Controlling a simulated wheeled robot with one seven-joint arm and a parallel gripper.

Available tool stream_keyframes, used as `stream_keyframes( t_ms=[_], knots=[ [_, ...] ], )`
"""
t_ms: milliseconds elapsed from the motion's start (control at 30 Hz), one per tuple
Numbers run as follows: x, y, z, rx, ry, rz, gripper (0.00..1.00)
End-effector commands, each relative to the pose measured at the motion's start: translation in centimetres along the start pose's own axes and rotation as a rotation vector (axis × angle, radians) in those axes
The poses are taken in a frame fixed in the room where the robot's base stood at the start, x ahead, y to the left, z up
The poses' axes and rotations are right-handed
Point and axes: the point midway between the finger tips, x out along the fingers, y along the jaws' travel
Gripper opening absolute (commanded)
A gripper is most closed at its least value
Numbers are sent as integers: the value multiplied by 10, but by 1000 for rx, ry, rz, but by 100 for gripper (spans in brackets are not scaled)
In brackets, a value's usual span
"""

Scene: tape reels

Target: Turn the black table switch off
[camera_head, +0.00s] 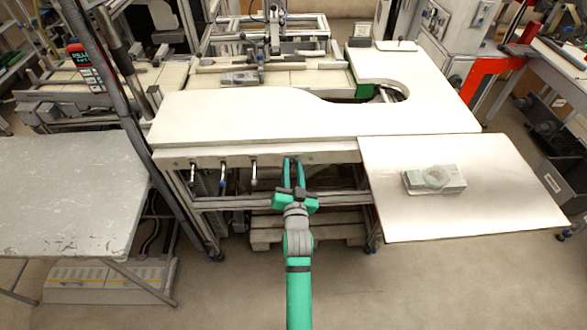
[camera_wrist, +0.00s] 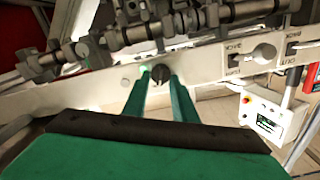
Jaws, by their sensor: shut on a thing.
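The black table switch (camera_wrist: 160,73) is a small dark round knob on the pale front rail (camera_wrist: 95,92) in the wrist view. My gripper (camera_wrist: 160,76) has its two green fingers on either side of the knob, shut on it. In the head view my gripper (camera_head: 292,162) reaches the front rail of the white table (camera_head: 235,118). The knob is hidden behind the fingers there, and I cannot read its turn angle clearly.
A lighter rotary switch (camera_wrist: 264,53) with printed labels sits farther right on the rail in the wrist view. Several small handles (camera_head: 222,172) hang left of my gripper. A white side board (camera_head: 450,215) holds a grey boxy object (camera_head: 435,180) at right. A grey table (camera_head: 65,195) stands left.

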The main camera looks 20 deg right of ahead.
Motion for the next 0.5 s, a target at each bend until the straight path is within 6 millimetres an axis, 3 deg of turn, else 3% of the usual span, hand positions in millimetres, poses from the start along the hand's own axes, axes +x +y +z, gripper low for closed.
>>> stream_keyframes(
  t_ms=[500],
  knots=[
    [-1, -3, 2, -490, -2, 1, 2]
  ],
)
